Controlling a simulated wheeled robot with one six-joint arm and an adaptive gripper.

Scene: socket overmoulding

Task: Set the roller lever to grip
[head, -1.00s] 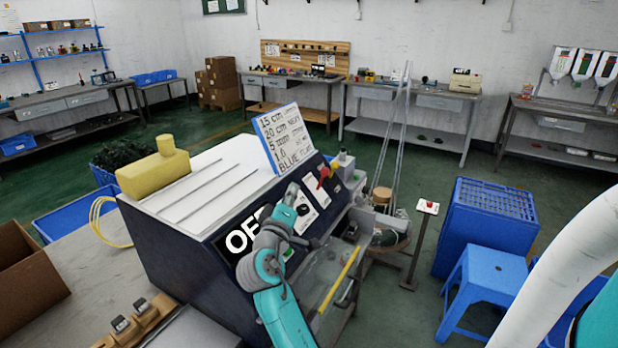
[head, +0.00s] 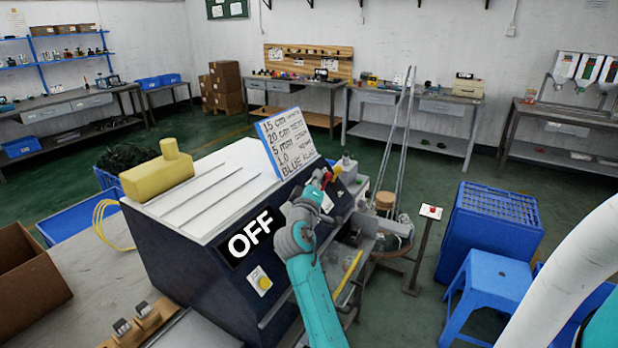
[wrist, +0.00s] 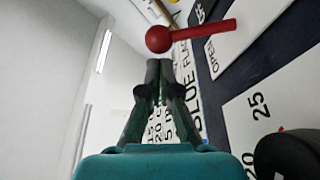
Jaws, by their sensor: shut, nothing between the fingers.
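A red lever with a ball knob (wrist: 160,39) stands out from the dark machine panel in the wrist view, beside a label reading "OPEN". My gripper (wrist: 160,68) is shut and empty, its fingertips just below the red ball in the picture; I cannot tell whether they touch it. In the head view, my gripper is at the machine's front panel, largely hidden by my wrist, by the red lever (head: 326,178) and a yellow-tipped lever (head: 337,170). I cannot tell which is the roller lever, and its setting is not readable.
The dark machine (head: 190,255) shows an "OFF" sign (head: 252,237). A black knob (wrist: 285,150) with a number scale is at lower right in the wrist view. A lettered board (head: 287,142) stands on the machine. A blue stool (head: 478,285) and crate (head: 490,230) stand right.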

